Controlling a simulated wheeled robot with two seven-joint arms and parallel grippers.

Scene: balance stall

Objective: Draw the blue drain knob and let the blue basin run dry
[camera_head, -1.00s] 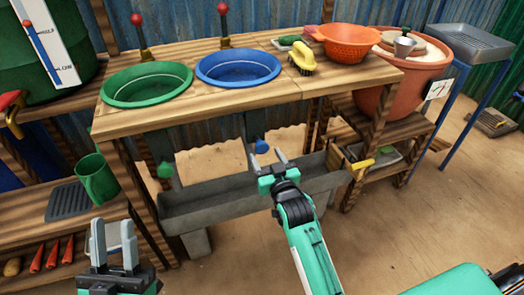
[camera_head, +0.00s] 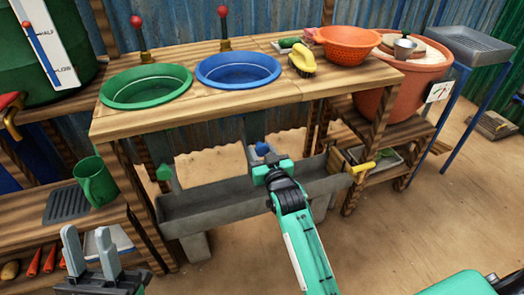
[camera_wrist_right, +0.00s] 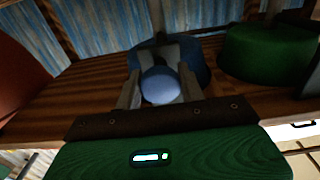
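The blue basin (camera_head: 238,87) is set in the wooden counter, right of the green basin; I cannot tell its water level. The blue drain knob (camera_head: 262,149) hangs below the counter's front, above the grey trough. It shows as a round blue ball in the right wrist view (camera_wrist_right: 160,85). My right gripper (camera_head: 264,157) has a finger on each side of the knob, with the ball between them; contact is not clear. The fingers look open. My left gripper (camera_head: 88,245) is open and empty at the lower left, away from the basins.
A green drain knob (camera_head: 164,173) hangs left of the blue one, below the green basin (camera_head: 147,107). A grey trough (camera_head: 190,218) runs beneath both. A yellow brush (camera_head: 302,61) and an orange colander (camera_head: 348,45) stand on the counter. A green mug (camera_head: 94,182) is on the left shelf.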

